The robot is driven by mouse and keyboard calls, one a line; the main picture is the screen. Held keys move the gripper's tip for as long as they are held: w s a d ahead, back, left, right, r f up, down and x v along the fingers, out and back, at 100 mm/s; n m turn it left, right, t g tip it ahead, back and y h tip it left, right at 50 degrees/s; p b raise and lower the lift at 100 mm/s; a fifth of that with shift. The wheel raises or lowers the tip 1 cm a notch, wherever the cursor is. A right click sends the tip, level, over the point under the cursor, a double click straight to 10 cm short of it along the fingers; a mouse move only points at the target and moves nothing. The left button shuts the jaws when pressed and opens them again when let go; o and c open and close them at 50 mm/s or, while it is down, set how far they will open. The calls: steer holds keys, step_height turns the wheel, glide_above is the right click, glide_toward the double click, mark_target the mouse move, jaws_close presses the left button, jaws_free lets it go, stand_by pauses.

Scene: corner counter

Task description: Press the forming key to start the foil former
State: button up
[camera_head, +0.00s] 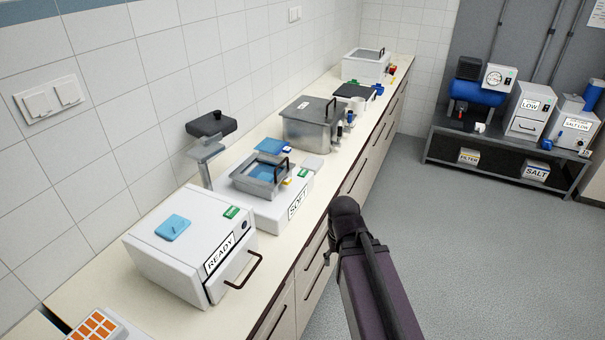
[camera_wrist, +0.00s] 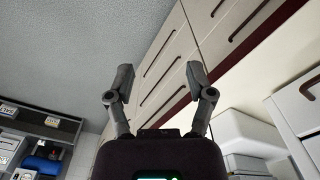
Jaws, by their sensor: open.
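A white machine labelled SOFT (camera_head: 297,203) stands on the counter, with a metal frame (camera_head: 262,185) around a blue sheet and a dark head on a post (camera_head: 210,124) behind it. It looks like the foil former. A small green patch (camera_head: 303,172) and a yellow one (camera_head: 287,182) sit near the frame; I cannot tell which part is the forming key. My gripper (camera_wrist: 158,76) is open and empty in the wrist view, its two fingers apart before the drawer fronts. In the head view my arm is over the floor side of the counter, and its fingers cannot be made out.
A white box labelled READY (camera_head: 219,254) with a protruding handle stands nearer on the counter (camera_head: 180,318). A metal bath (camera_head: 305,127) stands beyond the SOFT machine. A shelf unit (camera_head: 500,158) with several devices is at the far right. The floor (camera_head: 450,250) beside the drawers is clear.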

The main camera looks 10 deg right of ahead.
jaws_close()
stand_by(1.1)
